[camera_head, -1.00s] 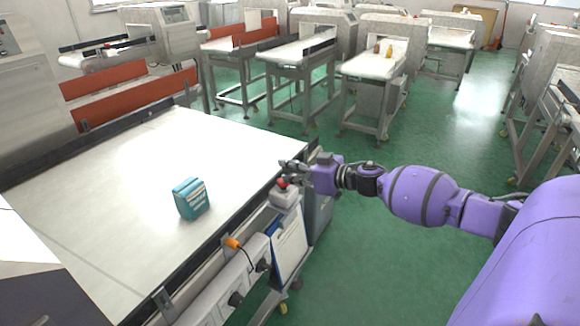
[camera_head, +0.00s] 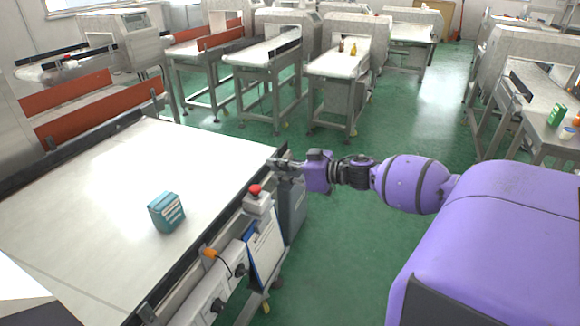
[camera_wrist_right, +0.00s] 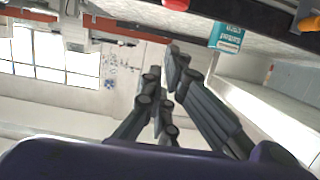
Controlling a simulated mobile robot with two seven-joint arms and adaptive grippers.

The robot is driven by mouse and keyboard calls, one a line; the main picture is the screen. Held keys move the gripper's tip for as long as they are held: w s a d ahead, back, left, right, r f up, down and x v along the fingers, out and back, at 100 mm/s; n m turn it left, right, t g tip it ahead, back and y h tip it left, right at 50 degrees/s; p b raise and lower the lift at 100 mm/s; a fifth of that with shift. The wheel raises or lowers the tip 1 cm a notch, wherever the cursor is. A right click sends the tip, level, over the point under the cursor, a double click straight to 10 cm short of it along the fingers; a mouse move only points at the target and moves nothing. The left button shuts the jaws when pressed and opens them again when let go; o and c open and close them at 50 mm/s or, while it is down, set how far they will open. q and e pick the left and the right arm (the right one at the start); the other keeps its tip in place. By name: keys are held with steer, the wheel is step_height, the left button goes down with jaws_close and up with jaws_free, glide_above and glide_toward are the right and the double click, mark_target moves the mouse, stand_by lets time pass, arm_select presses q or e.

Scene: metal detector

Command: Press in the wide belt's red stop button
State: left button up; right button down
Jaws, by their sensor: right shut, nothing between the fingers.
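The red stop button (camera_head: 255,190) sits on top of a small grey box (camera_head: 258,204) at the right edge of the wide white belt (camera_head: 110,200). It stands clear of my gripper; I cannot tell whether it is pressed in. My right gripper (camera_head: 279,165) is shut and empty, beyond the button and slightly to its right, near the belt's far right corner. In the right wrist view the closed fingers (camera_wrist_right: 177,68) point up the picture, and the red button (camera_wrist_right: 176,4) is cut by the top edge. My left gripper is not in view.
A teal box (camera_head: 167,211) stands on the belt. An orange knob (camera_head: 210,253), a grey control panel (camera_head: 220,285) and a clipboard (camera_head: 265,250) are on the belt's near side. Other conveyors stand behind and at right. Green floor (camera_head: 330,235) lies open below my arm.

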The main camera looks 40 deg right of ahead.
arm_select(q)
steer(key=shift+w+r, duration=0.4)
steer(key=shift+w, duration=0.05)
arm_select(e)
steer(key=shift+v, duration=1.85)
steer(key=shift+r, duration=0.1)
